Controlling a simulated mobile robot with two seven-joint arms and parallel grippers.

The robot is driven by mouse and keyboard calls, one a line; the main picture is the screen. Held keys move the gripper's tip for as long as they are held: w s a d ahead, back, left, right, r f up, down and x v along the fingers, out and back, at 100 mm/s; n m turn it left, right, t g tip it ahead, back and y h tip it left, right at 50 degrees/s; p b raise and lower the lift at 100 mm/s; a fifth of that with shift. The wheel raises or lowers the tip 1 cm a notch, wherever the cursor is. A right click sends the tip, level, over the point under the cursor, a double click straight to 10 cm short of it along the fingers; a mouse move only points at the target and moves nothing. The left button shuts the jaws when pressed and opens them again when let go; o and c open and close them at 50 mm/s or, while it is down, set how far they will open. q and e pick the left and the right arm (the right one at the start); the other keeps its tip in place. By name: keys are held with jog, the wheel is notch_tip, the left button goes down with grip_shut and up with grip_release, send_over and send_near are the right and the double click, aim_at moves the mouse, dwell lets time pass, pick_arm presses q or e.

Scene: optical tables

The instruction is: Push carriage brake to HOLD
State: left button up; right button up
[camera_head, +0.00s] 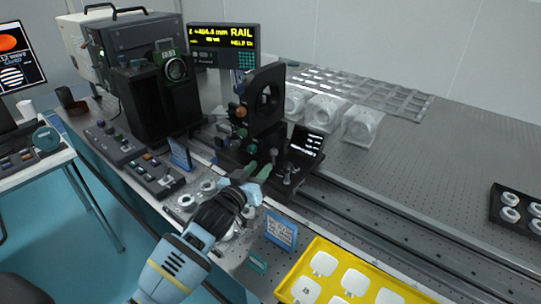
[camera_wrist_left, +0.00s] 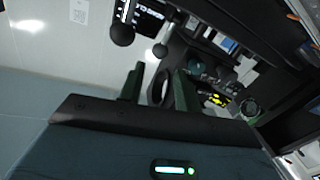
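The black carriage (camera_head: 250,140) with its upright ring mount stands on the dark rail (camera_head: 370,222). Small levers with rounded ends (camera_head: 273,156) stick up at its front; I cannot tell which is the brake or read its setting. My left gripper (camera_head: 257,181) is just in front of the carriage, near these levers. In the left wrist view its two green fingers (camera_wrist_left: 157,84) are apart, with nothing clearly held between them. Dark ball knobs (camera_wrist_left: 122,35) show beyond the fingers, at the upper left. My right gripper is not in view.
A rail display (camera_head: 224,46) with yellow text stands behind. A small black screen (camera_head: 306,143) sits right of the levers. A blue-framed card (camera_head: 281,231) and yellow tray (camera_head: 318,244) stand near the front edge. Control boxes (camera_head: 153,176) lie left.

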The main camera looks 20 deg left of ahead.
aim_at(275, 150)
pick_arm(q)
jog(key=w, duration=0.4)
jog(key=w+d, duration=0.1)
jog(key=w, duration=0.2)
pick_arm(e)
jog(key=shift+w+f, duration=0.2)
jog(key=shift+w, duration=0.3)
pick_arm(q)
jog(key=c, duration=0.7)
jog(key=g+p, duration=0.1)
jog(key=w+r+g+p, duration=0.1)
jog(key=p, duration=0.1)
jog(key=shift+w+d+r+y, duration=0.15)
jog(key=shift+d+r+y, duration=0.1)
jog(key=shift+r+y, duration=0.05)
jog(key=shift+w+d+f+m+g+p, duration=0.15)
jog(key=shift+w+g+p, duration=0.15)
jog(key=shift+g, duration=0.25)
jog(key=shift+w+d+f+m+g+p, duration=0.15)
jog(key=shift+g+p, duration=0.2)
jog(key=shift+g, duration=0.2)
jog(key=shift+w+f+g+y, duration=0.3)
jog(key=shift+w+g+y, duration=0.1)
jog(key=shift+g, duration=0.4)
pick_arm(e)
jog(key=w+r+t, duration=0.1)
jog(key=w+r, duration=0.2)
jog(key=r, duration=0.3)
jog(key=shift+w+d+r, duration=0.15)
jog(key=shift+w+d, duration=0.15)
